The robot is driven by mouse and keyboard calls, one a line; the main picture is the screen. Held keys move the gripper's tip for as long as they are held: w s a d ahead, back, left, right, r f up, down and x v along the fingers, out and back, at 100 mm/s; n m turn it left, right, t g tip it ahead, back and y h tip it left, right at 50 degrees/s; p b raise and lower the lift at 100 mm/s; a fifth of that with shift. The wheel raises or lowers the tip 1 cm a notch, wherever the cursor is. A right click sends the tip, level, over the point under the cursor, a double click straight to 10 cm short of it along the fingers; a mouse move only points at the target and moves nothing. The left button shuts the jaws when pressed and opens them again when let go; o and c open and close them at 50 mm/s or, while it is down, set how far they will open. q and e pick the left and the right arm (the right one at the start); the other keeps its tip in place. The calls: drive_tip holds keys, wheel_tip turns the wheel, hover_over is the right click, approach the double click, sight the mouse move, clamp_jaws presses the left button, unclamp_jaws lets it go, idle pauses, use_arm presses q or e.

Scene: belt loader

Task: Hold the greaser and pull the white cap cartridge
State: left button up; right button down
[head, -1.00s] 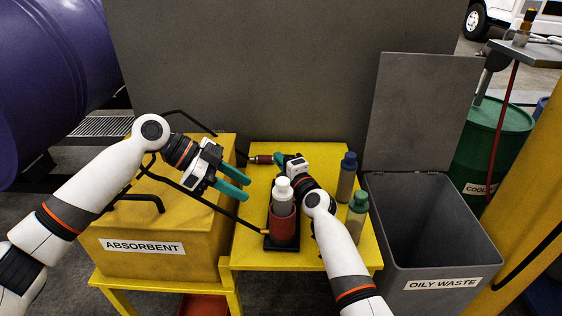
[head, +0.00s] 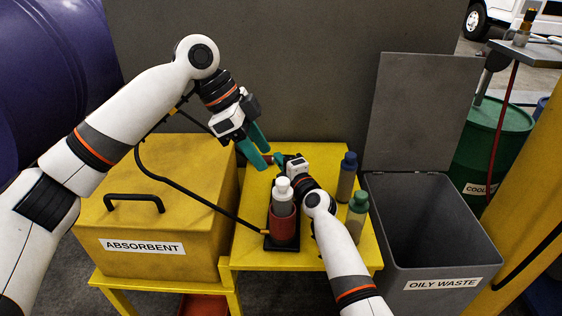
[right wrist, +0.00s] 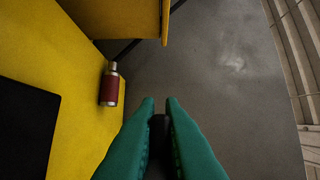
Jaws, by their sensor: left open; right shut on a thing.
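A white-capped grey cartridge (head: 283,204) stands upright in a red holder (head: 283,226) on a black base (head: 270,243) on the yellow table. My right gripper (head: 279,161) is low behind the cartridge, apart from it. In the right wrist view my right gripper (right wrist: 159,102) is shut on a dark thing (right wrist: 157,128), mostly hidden between its fingers; I cannot tell if it is part of the greaser. My left gripper (head: 262,158) is open, fingers pointing down, above the table's back left. It overlaps a small red cylinder, which shows in the right wrist view (right wrist: 109,88) with a metal end.
A blue-capped bottle (head: 346,178) and a green-capped bottle (head: 357,215) stand at the table's right. The yellow ABSORBENT box (head: 185,215) is left, with a black hose (head: 190,191) over it. The open OILY WASTE bin (head: 440,277) is right.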

sight(280, 180)
use_arm(q)
drive_tip(key=x, duration=0.8)
use_arm(e)
drive_tip(key=shift+f, duration=0.1)
use_arm(q)
clamp_jaws()
drive_tip(key=shift+r, duration=0.1)
drive_tip(key=shift+r, duration=0.65)
idle(0.6)
drive_tip(key=shift+r, duration=3.95)
use_arm(e)
drive_tip(key=c, duration=1.5)
unclamp_jaws()
